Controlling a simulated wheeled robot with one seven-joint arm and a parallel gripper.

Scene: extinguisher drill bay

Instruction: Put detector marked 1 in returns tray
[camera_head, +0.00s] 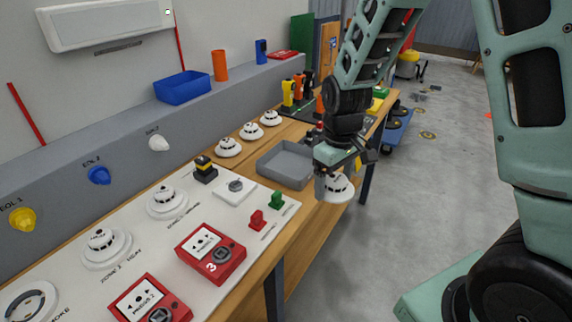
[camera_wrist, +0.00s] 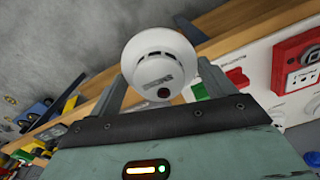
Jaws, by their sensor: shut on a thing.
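My gripper (camera_head: 338,176) is shut on a round white detector (camera_head: 340,190), which it holds in the air just off the bench's front edge. In the wrist view the detector (camera_wrist: 158,60) sits between the two fingers; small upside-down lettering and a dark spot show on it, but I cannot read a number. An empty grey tray (camera_head: 285,164) lies on the bench to the left of my gripper, with the gripper beside its right end, not over its middle. The tray's label is not visible.
Several white detectors (camera_head: 228,147) stand behind the tray. A white panel (camera_head: 130,240) with detectors, red call points (camera_head: 212,252) and red and green switches (camera_head: 277,200) lies nearer. Yellow and black bottles (camera_head: 288,93) stand past the tray.

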